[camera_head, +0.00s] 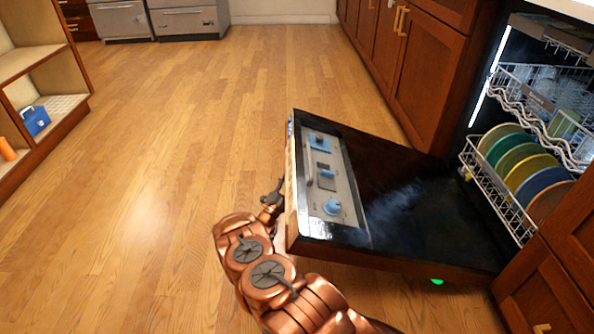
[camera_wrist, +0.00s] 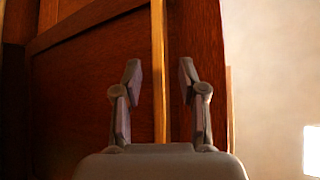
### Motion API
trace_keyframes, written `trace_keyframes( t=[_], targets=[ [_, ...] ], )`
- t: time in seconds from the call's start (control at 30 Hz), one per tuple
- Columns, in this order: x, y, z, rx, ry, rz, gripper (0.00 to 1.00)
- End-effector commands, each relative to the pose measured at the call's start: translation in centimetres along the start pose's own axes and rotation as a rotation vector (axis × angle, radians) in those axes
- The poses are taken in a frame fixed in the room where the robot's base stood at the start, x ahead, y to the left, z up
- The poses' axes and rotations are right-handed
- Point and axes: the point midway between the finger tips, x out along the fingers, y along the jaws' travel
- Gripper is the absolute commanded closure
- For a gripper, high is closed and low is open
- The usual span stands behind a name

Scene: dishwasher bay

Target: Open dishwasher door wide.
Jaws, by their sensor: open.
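The dishwasher door (camera_head: 410,205) is folded far down, its dark glossy inner face turned up, with a grey panel of blue parts near its free edge. My gripper (camera_head: 272,192) is at the outer side of that free edge. In the wrist view my gripper (camera_wrist: 159,78) is open, with a finger on either side of a thin golden handle bar (camera_wrist: 158,45) in front of a dark wood panel (camera_wrist: 90,75). I cannot tell whether the fingers touch the bar. The head view does not show this handle.
The open dishwasher holds a lower rack (camera_head: 490,190) with several coloured plates and an upper rack (camera_head: 535,105). Wooden cabinets (camera_head: 425,75) stand beyond the door. Open shelves (camera_head: 50,75) are at the left. The wooden floor (camera_head: 180,130) between is clear.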

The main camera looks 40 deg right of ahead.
Motion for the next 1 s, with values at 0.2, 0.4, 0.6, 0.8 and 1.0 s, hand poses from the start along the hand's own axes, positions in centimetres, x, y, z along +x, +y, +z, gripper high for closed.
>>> trace_keyframes(
  t=[0.2,0.4,0.6,0.8,1.0],
  targets=[
    [-4.0,0.1,0.1,-0.002,-0.003,-0.001,0.59],
    [-6.0,0.1,0.0,-0.002,0.0,-0.001,0.59],
    [-6.5,0.1,0.0,-0.001,0.0,0.0,0.59],
    [-6.5,0.1,0.0,-0.001,0.0,0.0,0.59],
    [-6.4,0.1,0.0,-0.001,0.0,0.001,0.59]
  ],
)
